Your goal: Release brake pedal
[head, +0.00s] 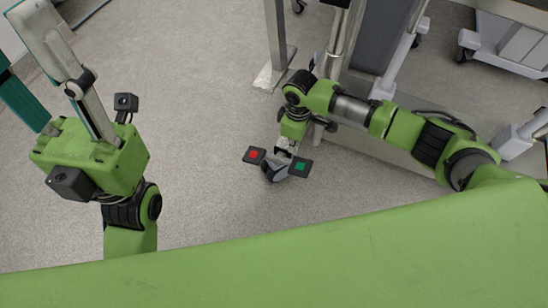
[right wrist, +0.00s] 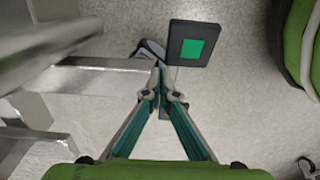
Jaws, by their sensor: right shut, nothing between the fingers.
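The brake pedal is a small grey foot pedal (head: 274,172) low over the floor, between a dark plate with a red square (head: 254,155) and a dark plate with a green square (head: 300,167). My right gripper (head: 284,153) points down at the pedal, between the two plates. In the right wrist view its fingers (right wrist: 161,82) are closed together with nothing between them. The green-square plate (right wrist: 190,45) is just beyond the fingertips to the right. Whether the fingertips touch the pedal is unclear. My left gripper (head: 24,42) is open and empty at upper left, far from the pedal.
A metal frame with upright posts (head: 277,45) stands behind and right of the pedal, close to my right arm. A wheeled unit (head: 510,45) is at upper right. Grey floor (head: 205,110) is clear between my arms.

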